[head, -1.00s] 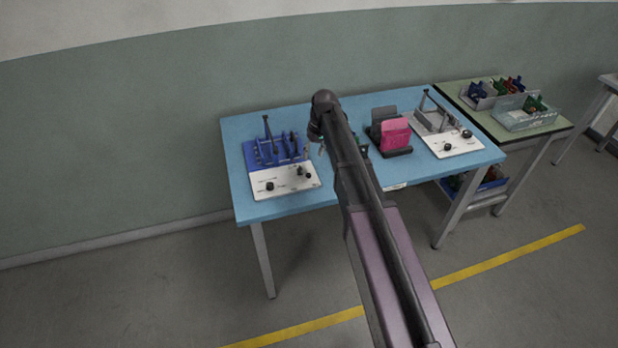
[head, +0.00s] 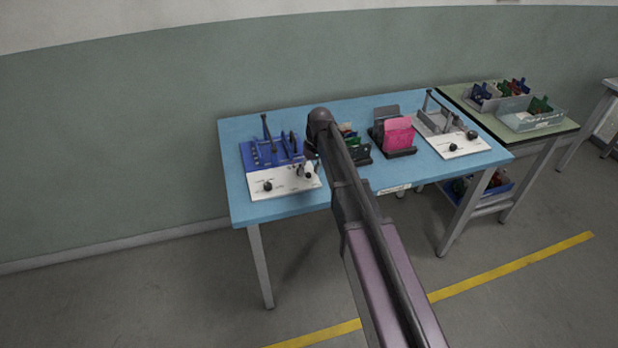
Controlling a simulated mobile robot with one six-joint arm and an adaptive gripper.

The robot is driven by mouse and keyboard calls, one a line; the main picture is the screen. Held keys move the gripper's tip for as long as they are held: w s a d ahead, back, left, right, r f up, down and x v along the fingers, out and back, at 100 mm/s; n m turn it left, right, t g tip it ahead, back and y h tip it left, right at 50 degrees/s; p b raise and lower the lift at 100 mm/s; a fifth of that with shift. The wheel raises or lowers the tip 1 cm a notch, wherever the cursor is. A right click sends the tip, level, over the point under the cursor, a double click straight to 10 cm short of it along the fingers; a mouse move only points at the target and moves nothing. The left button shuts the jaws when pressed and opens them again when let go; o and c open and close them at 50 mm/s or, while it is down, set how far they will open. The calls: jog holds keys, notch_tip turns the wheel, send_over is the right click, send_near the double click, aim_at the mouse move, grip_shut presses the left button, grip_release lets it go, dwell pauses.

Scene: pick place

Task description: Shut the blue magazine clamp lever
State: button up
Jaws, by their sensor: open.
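The blue magazine (head: 256,157) stands at the left end of the blue table, on a fixture with a white front panel (head: 266,186). Its clamp lever (head: 266,128) stands roughly upright at the back, with its top end in the air. More blue upright parts show to the right of the lever. My gripper (head: 304,170) is at the right side of this fixture, over the white panel's right part, apart from the lever. It is small and partly hidden by my arm; it is open, and I see nothing held in it.
A similar grey fixture (head: 438,124) with its own raised lever stands at the table's right end. Between them are a black holder with a pink piece (head: 398,136) and a dark bin (head: 361,153) partly behind my arm. A green table (head: 548,133) with bins stands right.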

jog(key=shift+a+f+b, duration=0.1)
jog(key=shift+f+b, duration=0.2)
jog(key=shift+f, duration=0.25)
grip_shut()
